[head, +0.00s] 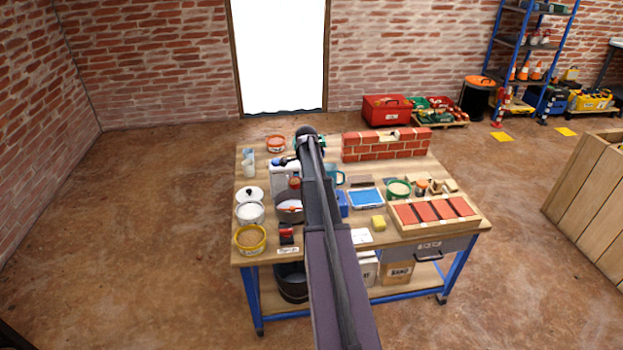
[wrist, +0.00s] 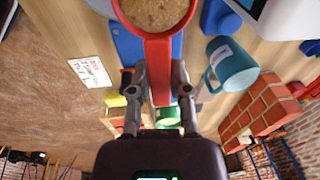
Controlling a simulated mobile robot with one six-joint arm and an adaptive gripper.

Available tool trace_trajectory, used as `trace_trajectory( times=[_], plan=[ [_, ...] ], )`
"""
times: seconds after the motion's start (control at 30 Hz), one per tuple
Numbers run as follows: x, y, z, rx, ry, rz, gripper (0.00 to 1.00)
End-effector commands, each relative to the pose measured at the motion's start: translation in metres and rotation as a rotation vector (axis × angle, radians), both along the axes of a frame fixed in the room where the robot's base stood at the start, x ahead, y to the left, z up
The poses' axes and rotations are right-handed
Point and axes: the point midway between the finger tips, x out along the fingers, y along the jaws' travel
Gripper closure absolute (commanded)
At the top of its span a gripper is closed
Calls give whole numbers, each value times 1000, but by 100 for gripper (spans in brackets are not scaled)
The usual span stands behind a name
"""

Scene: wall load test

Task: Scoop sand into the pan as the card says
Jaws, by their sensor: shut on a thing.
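My gripper (wrist: 159,82) is shut on the red handle of a scoop (wrist: 160,46) in the wrist view. The scoop's round bowl holds sand (wrist: 152,12) and is cut off by the top edge. In the head view my arm hides most of the gripper. A card with red and black print (wrist: 90,70) lies on the table; a white card (head: 361,236) lies near the front edge in the head view. A yellow-rimmed tub (head: 250,238) holds sand-coloured material at the front left. A white appliance (head: 284,178) stands behind my arm; I cannot make out the pan for certain.
A teal mug (wrist: 232,66) and a small brick wall (wrist: 262,110) are close right of the gripper in the wrist view.

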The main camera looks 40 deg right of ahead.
Motion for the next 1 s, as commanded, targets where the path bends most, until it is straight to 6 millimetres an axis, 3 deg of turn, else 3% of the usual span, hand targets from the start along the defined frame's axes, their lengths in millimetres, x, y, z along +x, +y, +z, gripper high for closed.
trace_trajectory(
  times=[1.0],
  plan=[
    [-4,16,-19,-547,-130,4,100]
  ],
)
